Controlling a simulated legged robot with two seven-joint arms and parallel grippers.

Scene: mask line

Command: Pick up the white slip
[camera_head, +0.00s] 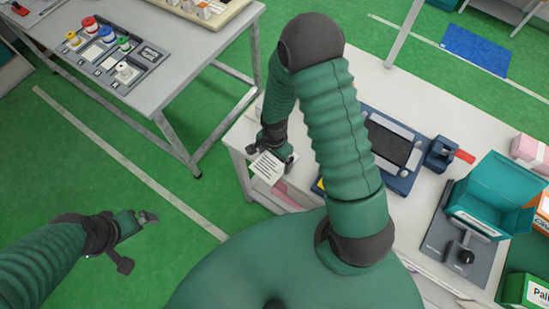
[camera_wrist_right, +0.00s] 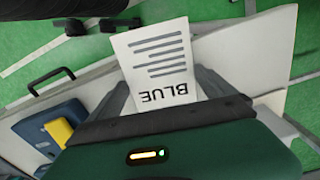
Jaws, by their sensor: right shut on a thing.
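The white slip (camera_head: 266,168) is in the jaws of my right gripper (camera_head: 273,154), at the left end of the right-hand table. In the right wrist view the slip (camera_wrist_right: 158,62) shows several dark printed lines and the word BLUE, upside down. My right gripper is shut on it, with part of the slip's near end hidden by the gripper. My left gripper (camera_head: 136,240) is open and empty above the green floor at the lower left.
The right-hand table (camera_head: 478,125) carries a blue device with a dark screen (camera_head: 390,143), a teal open box (camera_head: 490,195) and a pink-white box (camera_head: 530,150). Another table (camera_head: 170,90) at the upper left holds a panel with coloured spools (camera_head: 105,55). Green floor lies between them.

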